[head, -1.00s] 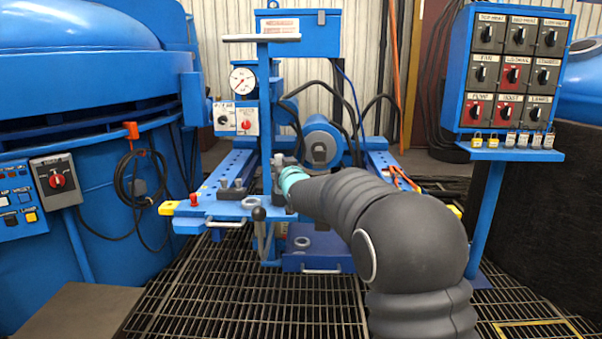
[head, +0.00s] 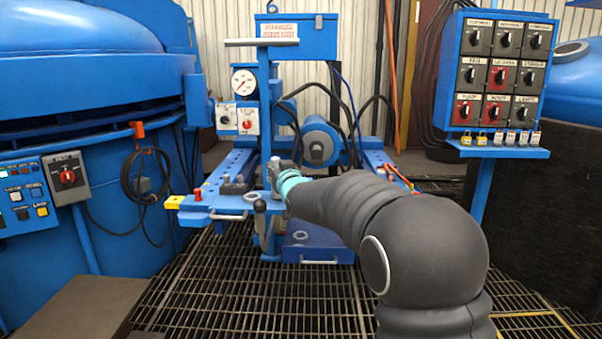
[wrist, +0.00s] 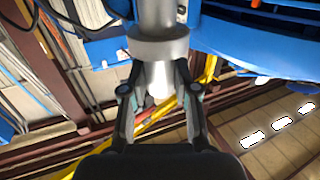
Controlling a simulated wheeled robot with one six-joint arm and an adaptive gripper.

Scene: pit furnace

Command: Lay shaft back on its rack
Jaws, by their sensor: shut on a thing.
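A silver shaft (wrist: 157,20) with a wide collar (wrist: 158,47) stands between the fingers of my gripper (wrist: 158,90) in the wrist view. The gripper is shut on it, just below the collar. In the head view my gripper (head: 277,170) is small and partly hidden behind its teal wrist band, near the front of a blue machine frame (head: 222,212). Dark blocks (head: 233,186) sit on this frame to the left of the gripper. I cannot tell which part is the rack, nor whether the shaft touches anything.
A blue furnace (head: 70,120) with a hanging black cable (head: 140,180) stands at the left. A switch panel (head: 500,70) on a post stands at the right. A blue tray (head: 318,250) lies low under the frame. The grated floor (head: 250,310) in front is mostly clear.

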